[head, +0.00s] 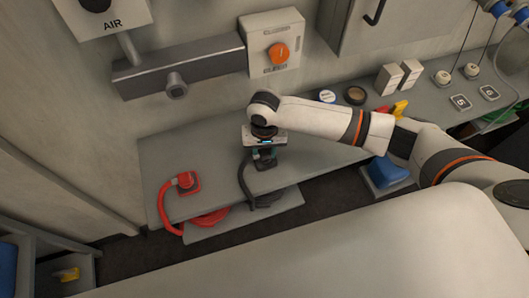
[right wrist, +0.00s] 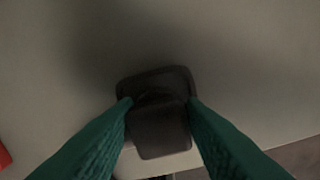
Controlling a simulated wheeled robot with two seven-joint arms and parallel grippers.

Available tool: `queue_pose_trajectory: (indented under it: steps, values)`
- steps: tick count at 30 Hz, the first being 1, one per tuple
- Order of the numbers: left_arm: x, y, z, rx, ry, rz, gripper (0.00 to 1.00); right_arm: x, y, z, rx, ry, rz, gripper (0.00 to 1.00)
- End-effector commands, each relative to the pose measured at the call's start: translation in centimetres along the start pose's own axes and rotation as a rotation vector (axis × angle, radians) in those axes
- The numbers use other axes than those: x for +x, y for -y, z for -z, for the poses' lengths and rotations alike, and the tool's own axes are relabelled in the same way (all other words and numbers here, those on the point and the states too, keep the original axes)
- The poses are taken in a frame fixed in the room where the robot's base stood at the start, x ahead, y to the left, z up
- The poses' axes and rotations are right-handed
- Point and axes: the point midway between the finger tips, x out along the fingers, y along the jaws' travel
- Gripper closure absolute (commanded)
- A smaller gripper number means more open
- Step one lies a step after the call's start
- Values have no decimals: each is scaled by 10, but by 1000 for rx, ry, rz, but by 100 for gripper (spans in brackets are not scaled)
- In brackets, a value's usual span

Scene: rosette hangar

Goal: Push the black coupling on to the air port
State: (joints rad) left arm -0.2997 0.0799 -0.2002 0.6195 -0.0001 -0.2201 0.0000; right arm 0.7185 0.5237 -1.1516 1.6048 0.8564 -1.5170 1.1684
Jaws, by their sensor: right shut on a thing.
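The black coupling (right wrist: 160,125) sits between the green fingers of my right gripper (right wrist: 159,104) in the right wrist view. The gripper is shut on it, with a finger on each side. In the head view my right gripper (head: 264,156) points down over the grey bench, and its hand hides most of the coupling. A black hose (head: 245,182) curves down from there over the bench's front edge. The air port (head: 176,86) is a short round metal stub on the grey wall rail, below the AIR sign (head: 112,23). It is bare and up-left of my gripper. My left gripper is out of view.
A red coupling (head: 187,182) with a red hose stands on the grey bench (head: 160,160) to the left. An orange knob (head: 278,53) is on a wall box right of the port. Small blocks and discs stand farther right. The bench's left rear is clear.

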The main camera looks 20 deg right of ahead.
Motion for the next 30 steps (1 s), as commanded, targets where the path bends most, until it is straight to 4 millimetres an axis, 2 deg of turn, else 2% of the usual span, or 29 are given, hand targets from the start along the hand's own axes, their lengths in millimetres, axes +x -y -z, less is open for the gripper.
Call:
queue_pose_trajectory:
  steps: [5, 15, 18, 23, 30]
  values:
    - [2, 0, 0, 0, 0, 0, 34, -11, 0, -1, 0, 3, -3, 83]
    - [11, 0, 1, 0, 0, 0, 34, -76, 0, -1, -1, 3, -3, 83]
    - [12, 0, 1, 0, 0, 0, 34, -90, 0, -1, 1, 3, -2, 83]
    - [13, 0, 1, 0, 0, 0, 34, -100, 0, 0, 1, 0, -1, 83]
    - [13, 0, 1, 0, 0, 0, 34, -101, 0, 0, 1, 0, -1, 83]
